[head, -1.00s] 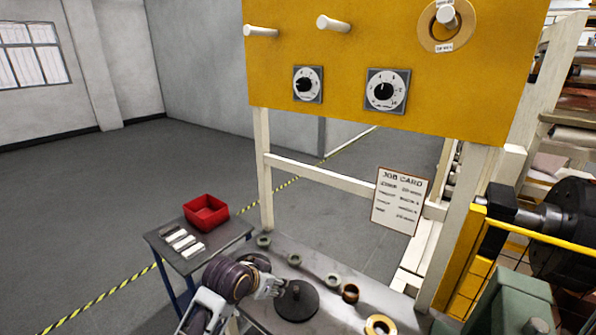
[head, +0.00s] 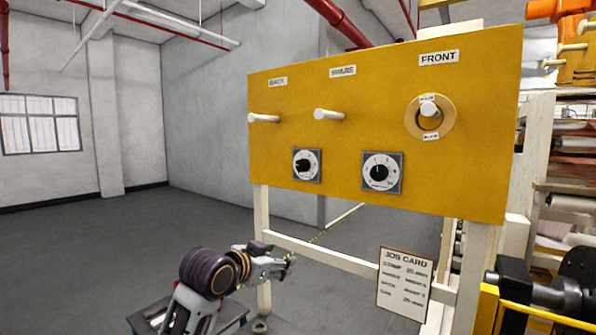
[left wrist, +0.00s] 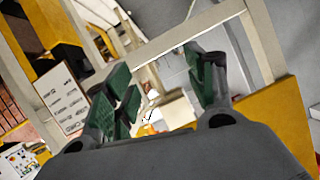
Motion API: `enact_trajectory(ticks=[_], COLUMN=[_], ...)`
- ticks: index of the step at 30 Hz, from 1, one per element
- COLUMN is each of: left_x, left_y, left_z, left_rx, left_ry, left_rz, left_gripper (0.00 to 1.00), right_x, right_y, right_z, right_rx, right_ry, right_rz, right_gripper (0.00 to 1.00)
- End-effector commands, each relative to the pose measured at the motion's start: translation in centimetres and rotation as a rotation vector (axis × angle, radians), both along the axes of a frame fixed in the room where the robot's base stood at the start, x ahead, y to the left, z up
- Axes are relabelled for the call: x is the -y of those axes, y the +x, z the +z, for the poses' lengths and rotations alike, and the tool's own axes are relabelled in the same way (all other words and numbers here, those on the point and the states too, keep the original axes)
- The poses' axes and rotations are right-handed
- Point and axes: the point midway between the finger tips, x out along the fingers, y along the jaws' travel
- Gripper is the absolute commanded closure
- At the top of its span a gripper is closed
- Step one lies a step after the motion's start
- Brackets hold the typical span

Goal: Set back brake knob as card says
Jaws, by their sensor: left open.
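The yellow panel (head: 350,150) has two black pointer knobs on pale dials. The left knob (head: 305,165) sits below and between the BACK and SPARE labels, its pointer turned roughly left. The right knob (head: 381,173) has its pointer roughly up. Neither knob has a readable name, and the dial numbers are too small to read. The job card (head: 404,284) hangs on the frame below the panel, and its lines are blurred; it also shows in the left wrist view (left wrist: 62,97). My left gripper (head: 284,265) is open and empty, below the panel and left of the card.
Pegs for BACK (head: 264,118) and SPARE (head: 331,115) stick out bare above the knobs. The FRONT peg (head: 430,118) carries a tan ring. A white crossbar (head: 335,257) runs below the panel, near my left gripper. Machine rollers stand at right; open floor lies at left.

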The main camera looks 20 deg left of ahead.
Motion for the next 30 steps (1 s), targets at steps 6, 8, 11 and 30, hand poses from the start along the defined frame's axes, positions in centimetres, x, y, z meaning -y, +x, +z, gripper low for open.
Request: enact_trajectory(ticks=[6,8,11,30], left_x=[-0.4,-0.5,-0.6,-1.1], left_y=[0.4,0.3,0.2,-2.0], left_z=[6.8,8.6,11.5,22.7], left_rx=[0.113,0.143,0.194,0.386], left_ry=[0.004,0.007,0.010,0.025], left_rz=[-0.021,-0.029,-0.038,-0.080], left_gripper=[0.45,0.45,0.45,0.45], right_x=[-0.6,-0.7,-0.7,0.0], right_y=[0.0,0.0,0.0,0.0], right_z=[0.0,0.0,0.0,0.1], right_rx=[0.000,0.000,0.000,0.000], right_ry=[0.006,0.008,0.008,0.000], right_rz=[-0.002,-0.002,-0.002,0.000], right_gripper=[0.43,0.43,0.43,0.43])
